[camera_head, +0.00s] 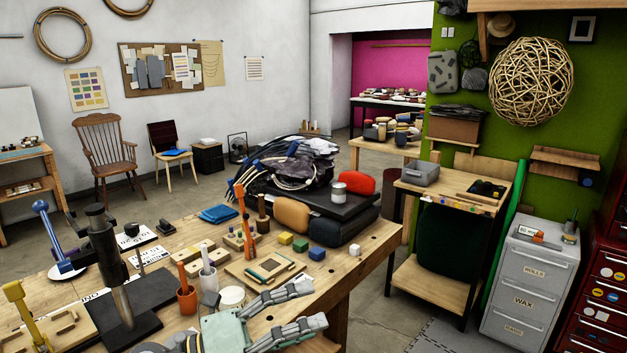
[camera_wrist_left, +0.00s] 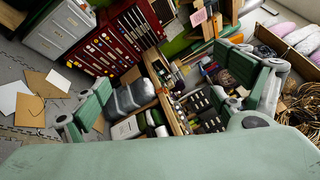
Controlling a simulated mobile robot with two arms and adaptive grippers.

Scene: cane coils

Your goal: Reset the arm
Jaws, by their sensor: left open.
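My left gripper (camera_head: 319,302) is at the bottom middle of the head view, over the near right end of the wooden workbench (camera_head: 372,243). Its two grey fingers point right and are spread apart, with nothing between them. In the left wrist view the open fingers of my left gripper (camera_wrist_left: 165,85) stand at either side, with green pads facing a clear gap. Beyond the gap are shelves and drawers farther off. My right gripper is in neither view.
Near my left gripper on the bench are a wooden frame (camera_head: 266,268), an orange cup (camera_head: 187,300), a white round lid (camera_head: 231,297) and small coloured blocks. A black case (camera_head: 335,203) lies behind. A grey drawer cabinet (camera_head: 527,283) stands right. Floor shows between bench and cabinet.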

